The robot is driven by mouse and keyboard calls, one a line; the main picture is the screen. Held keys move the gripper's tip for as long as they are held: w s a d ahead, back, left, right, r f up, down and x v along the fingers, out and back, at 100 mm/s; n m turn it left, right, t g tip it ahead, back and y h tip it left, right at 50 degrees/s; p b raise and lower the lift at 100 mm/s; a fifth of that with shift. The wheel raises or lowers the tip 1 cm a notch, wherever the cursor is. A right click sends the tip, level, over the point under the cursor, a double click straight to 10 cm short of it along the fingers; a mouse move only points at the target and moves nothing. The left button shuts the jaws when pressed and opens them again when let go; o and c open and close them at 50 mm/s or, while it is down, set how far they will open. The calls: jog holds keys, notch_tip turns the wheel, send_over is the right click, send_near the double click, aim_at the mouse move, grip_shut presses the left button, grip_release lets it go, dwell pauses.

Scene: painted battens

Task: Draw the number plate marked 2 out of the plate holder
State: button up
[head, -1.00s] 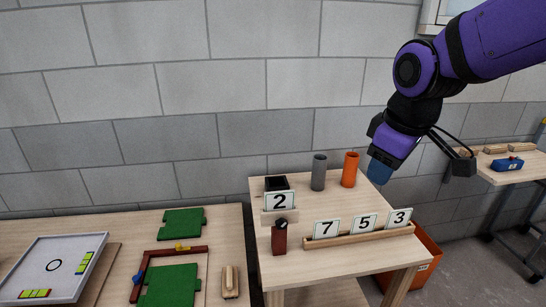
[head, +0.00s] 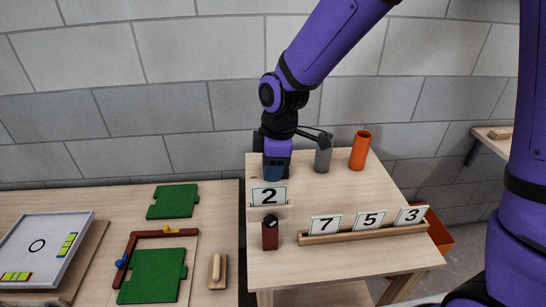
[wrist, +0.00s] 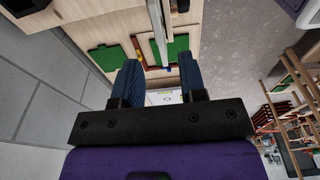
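The white number plate marked 2 (head: 268,196) stands upright in a small pale plate holder (head: 284,212) on the middle table. My gripper (head: 274,177) is just above and behind this plate in the head view, its blue fingers pointing down. I cannot tell whether they touch the plate.
Plates marked 7 (head: 325,226), 5 (head: 370,219) and 3 (head: 410,215) stand in a long wooden rack (head: 365,233). A dark red block (head: 270,235) stands in front of the holder. A grey cylinder (head: 322,158) and an orange cylinder (head: 360,152) stand behind, to the right.

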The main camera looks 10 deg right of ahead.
aim_at(268, 194)
jog(key=f, duration=0.6)
jog(key=a+f, duration=0.1)
jog(key=f, duration=0.2)
jog(key=shift+c, duration=0.2)
grip_shut()
jog(key=shift+r, duration=0.15)
jog(key=shift+r, duration=3.15)
jog(key=shift+r, duration=0.1)
jog(key=shift+r, duration=1.4)
